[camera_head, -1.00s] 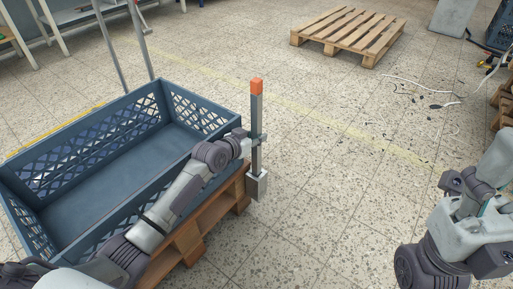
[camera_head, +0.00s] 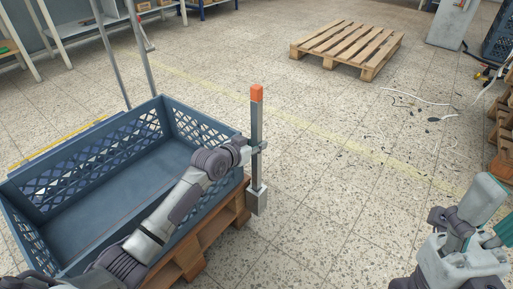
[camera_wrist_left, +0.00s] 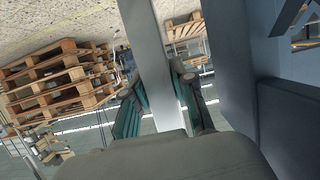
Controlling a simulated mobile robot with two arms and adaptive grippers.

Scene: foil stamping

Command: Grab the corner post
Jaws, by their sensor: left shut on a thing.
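The corner post (camera_head: 257,125) is a grey upright bar with an orange top and a metal foot, standing at the corner of the wooden pallet (camera_head: 229,219) beside the blue crate. My left gripper (camera_head: 261,148) is shut on the post at about mid-height, reaching across the crate's near side. In the left wrist view the post (camera_wrist_left: 157,60) runs between the two fingers, and the gripper (camera_wrist_left: 164,108) touches it on both sides.
The empty blue crate (camera_head: 20,235) with lattice walls stands on the pallet under my left arm. An empty pallet (camera_head: 348,44) lies at the back. Thin white cable and scraps (camera_head: 415,97) litter the floor at right. The middle floor is clear.

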